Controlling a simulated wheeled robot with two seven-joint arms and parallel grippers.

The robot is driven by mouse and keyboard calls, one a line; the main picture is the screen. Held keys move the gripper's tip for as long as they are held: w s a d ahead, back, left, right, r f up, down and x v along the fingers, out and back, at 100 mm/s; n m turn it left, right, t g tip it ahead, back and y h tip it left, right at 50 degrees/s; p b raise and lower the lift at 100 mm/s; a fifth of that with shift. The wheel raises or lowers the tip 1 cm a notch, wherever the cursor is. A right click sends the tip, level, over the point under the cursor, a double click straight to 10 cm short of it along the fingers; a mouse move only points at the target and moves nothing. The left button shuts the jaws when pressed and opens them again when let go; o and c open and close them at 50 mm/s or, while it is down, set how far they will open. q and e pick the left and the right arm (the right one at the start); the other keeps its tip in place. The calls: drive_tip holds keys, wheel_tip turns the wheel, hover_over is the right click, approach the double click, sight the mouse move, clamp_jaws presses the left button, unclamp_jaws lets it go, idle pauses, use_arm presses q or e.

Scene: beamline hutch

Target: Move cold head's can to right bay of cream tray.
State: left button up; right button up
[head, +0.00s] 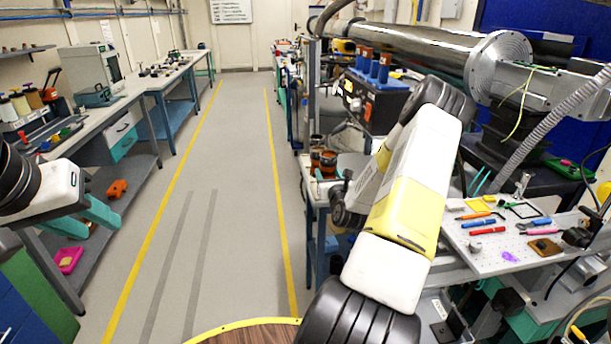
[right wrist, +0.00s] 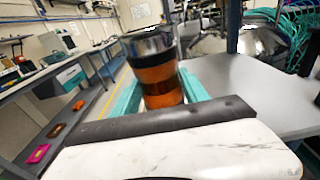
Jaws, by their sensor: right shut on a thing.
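A can with orange and dark bands and a shiny metal top (right wrist: 153,65) stands between the teal fingers of my right gripper (right wrist: 160,95) in the right wrist view. The fingers are shut on its sides. In the head view, orange-brown can shapes (head: 327,160) show beyond my right forearm, which hides most of that gripper. My left gripper (head: 92,217) is at the left, with its teal fingers apart and empty, over the aisle side of the left bench. I cannot make out a cream tray with bays or name the cold head with certainty.
A pale worktop (right wrist: 250,95) lies right of the can, with a shiny rounded metal body (right wrist: 262,42) behind it. A white perforated board with tools (head: 500,240) is at the right. A long steel tube (head: 420,45) crosses above. The aisle floor (head: 235,140) is clear.

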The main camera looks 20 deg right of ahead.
drive_tip(key=shift+w+d+f, duration=0.1)
drive_tip(key=shift+w, duration=0.5)
drive_tip(key=shift+f, duration=1.7)
drive_tip(key=o, duration=1.5)
drive_tip(key=shift+f, duration=0.1)
drive_tip(key=shift+c, duration=0.2)
